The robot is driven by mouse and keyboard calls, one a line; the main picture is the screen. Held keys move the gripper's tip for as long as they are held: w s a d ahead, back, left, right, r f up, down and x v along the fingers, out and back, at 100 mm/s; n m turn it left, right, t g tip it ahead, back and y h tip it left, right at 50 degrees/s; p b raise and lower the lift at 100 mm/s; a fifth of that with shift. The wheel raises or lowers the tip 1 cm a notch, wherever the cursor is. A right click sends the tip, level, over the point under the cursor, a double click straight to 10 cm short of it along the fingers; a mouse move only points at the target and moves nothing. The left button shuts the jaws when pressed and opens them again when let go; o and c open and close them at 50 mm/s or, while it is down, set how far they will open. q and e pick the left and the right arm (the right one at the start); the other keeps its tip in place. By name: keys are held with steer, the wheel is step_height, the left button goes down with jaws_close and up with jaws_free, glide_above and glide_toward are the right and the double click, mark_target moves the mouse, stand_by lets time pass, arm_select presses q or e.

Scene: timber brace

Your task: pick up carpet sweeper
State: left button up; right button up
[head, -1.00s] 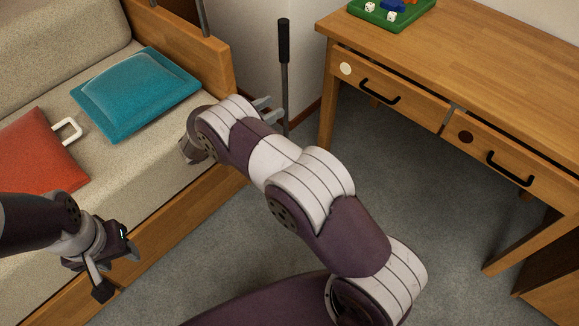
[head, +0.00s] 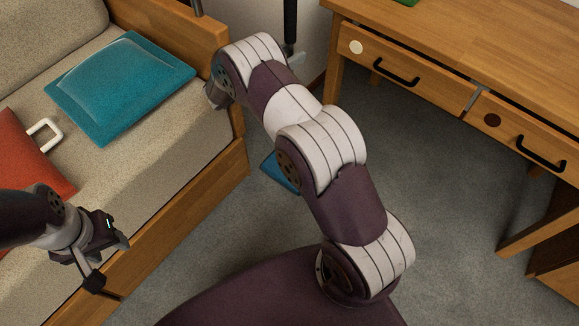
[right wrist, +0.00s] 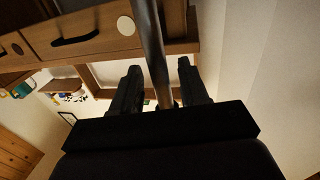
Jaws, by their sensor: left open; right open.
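The carpet sweeper's upright handle has a black grip (head: 290,20) at the top of the head view, between the sofa and the desk. A blue piece (head: 278,172) low on the floor, partly behind my right arm, looks like its head. In the right wrist view the grey pole (right wrist: 150,40) runs between the two fingers of my open right gripper (right wrist: 159,70), with no clear grip on it. In the head view that gripper is mostly hidden behind my forearm. My left gripper (head: 108,262) is open and empty near the sofa's front edge.
A sofa (head: 180,130) with a teal cushion (head: 120,85) and a red cushion (head: 25,155) stands at left. A wooden desk (head: 460,40) with two drawers is at right. Grey carpet (head: 420,170) lies open between them.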

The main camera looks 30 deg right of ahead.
steer(key=shift+w+d, duration=0.1)
steer(key=shift+d, duration=0.05)
jaws_close()
steer(key=shift+r, duration=0.15)
steer(key=shift+r, duration=0.1)
